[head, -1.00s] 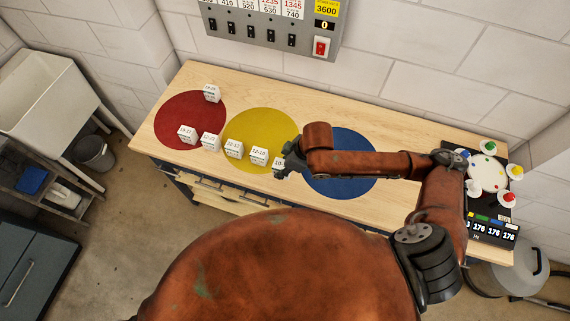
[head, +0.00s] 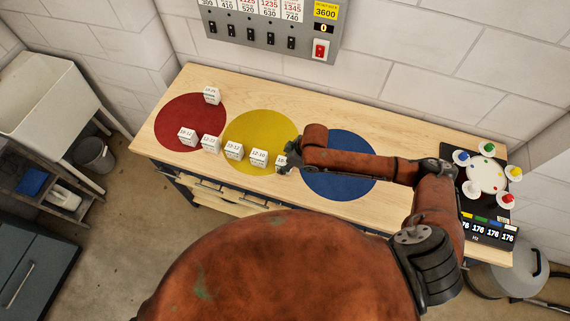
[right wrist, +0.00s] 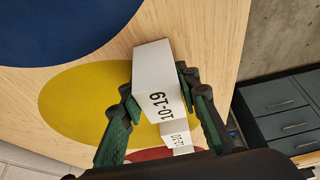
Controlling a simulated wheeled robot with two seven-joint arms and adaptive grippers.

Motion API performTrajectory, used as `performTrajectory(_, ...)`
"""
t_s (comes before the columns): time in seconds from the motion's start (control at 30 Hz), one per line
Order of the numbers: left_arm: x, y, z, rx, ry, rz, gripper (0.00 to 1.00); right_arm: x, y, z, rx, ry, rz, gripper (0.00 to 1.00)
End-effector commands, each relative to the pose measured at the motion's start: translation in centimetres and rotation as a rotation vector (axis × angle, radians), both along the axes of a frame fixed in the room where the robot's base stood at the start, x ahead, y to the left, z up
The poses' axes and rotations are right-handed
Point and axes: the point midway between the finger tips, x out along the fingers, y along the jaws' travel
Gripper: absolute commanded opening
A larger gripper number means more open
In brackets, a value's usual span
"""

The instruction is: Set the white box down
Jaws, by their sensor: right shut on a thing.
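My right gripper (head: 288,165) is shut on a white box (head: 281,161) at the right edge of the yellow disc (head: 236,123), near the bench's front side. The right wrist view shows this box (right wrist: 152,82), printed 10-19, between the two green-and-black fingers (right wrist: 160,98). The gripper and arm partly hide it in the head view. Whether its underside touches the bench I cannot tell. Another white box (right wrist: 181,141) shows just beyond it in the wrist view. My left gripper is in neither view.
Several white boxes (head: 233,151) stand in a row along the front of the red (head: 172,118) and yellow discs. One box (head: 212,96) stands farther back. The blue disc (head: 345,185) is clear of boxes beneath my arm. A turntable device (head: 487,174) sits at the bench's right end.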

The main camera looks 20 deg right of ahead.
Motion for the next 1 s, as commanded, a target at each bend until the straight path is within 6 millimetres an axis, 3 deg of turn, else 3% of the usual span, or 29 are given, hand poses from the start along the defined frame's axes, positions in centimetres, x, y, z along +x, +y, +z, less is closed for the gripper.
performTrajectory(0.17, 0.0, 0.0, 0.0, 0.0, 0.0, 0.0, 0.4, 0.0, 0.0, -0.2, 0.0, 0.0, -0.001, 0.03)
performTrajectory(0.2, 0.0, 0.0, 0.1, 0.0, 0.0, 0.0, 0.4, 0.0, 0.0, -0.3, -0.001, 0.001, -0.001, 0.3)
performTrajectory(0.43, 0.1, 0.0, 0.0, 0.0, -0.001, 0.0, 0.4, 0.0, 0.0, -0.2, -0.001, 0.001, 0.0, 0.46)
performTrajectory(0.77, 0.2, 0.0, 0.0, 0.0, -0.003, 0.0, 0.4, 0.0, 0.0, 0.0, -0.001, -0.001, 0.0, 0.47)
performTrajectory(1.0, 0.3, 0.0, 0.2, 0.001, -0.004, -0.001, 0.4, -0.6, -1.1, 3.2, -0.002, -0.003, 0.002, 0.47)
